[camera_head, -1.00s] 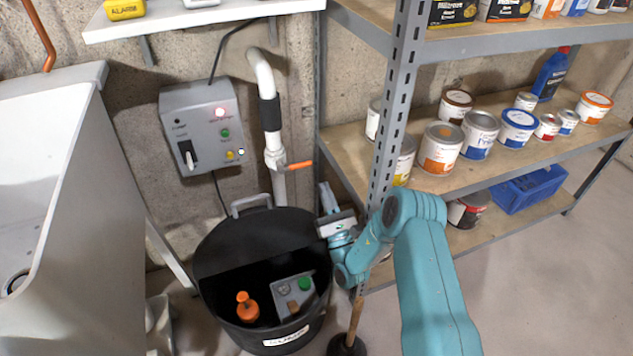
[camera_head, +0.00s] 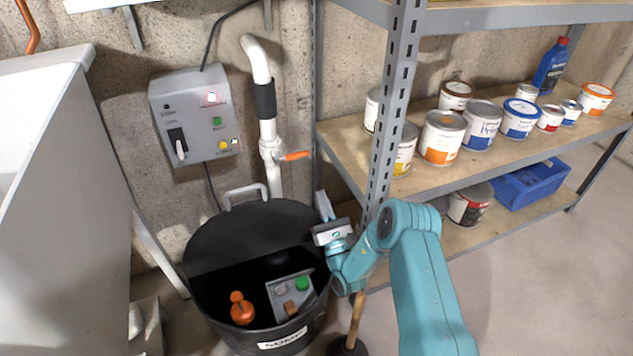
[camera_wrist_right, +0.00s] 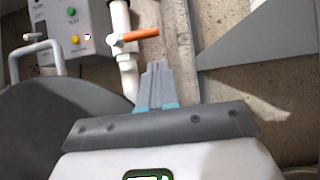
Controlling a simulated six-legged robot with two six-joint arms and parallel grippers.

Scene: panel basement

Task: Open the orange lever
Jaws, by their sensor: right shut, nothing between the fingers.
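The orange lever (camera_head: 294,156) sticks out to the right from a white valve on the vertical white pipe (camera_head: 271,135), above the black sump bin. It also shows in the right wrist view (camera_wrist_right: 138,34), lying nearly level just beyond the fingertips. My right gripper (camera_head: 322,199) is shut and empty, below and slightly right of the lever, apart from it. In the right wrist view its closed fingers (camera_wrist_right: 157,68) point up toward the lever. My left gripper is not in view.
The black sump bin (camera_head: 215,243) stands below the pipe. A metal shelf post (camera_head: 392,130) rises close to my right arm. A grey control box (camera_head: 192,115) hangs on the wall at left. A white sink (camera_head: 60,200) stands at far left. Paint cans (camera_head: 443,138) fill the shelf.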

